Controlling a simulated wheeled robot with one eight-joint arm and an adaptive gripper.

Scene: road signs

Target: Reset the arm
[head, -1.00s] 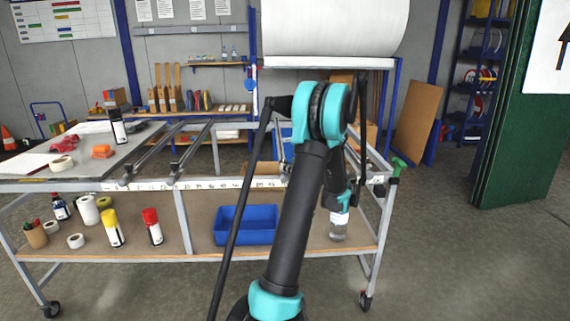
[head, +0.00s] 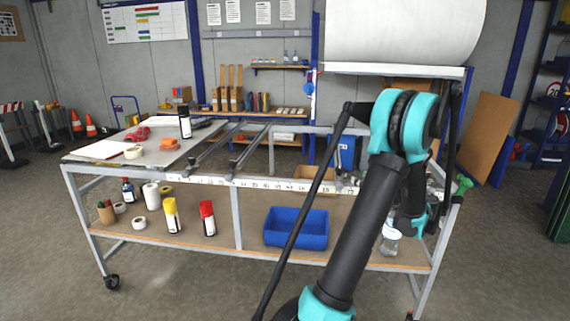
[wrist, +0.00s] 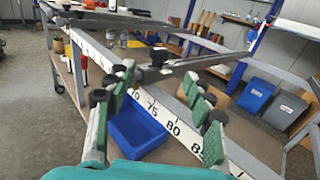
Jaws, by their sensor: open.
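My arm (head: 365,225) rises from the bottom of the head view and bends at a teal elbow (head: 403,125) in front of the bench's right part. Its far end drops behind the elbow, and the fingers cannot be made out there. In the wrist view my gripper (wrist: 158,88) has its green-padded fingers spread apart with nothing between them. They are over the bench's white measuring rail (wrist: 172,127), with the blue bin (wrist: 135,133) below.
The bench (head: 240,215) carries spray cans (head: 171,215) and a blue bin (head: 296,228) on its lower shelf. A clear bottle (head: 390,240) stands near my forearm. A large white roll (head: 405,30) hangs above. Floor (head: 60,260) at left is clear.

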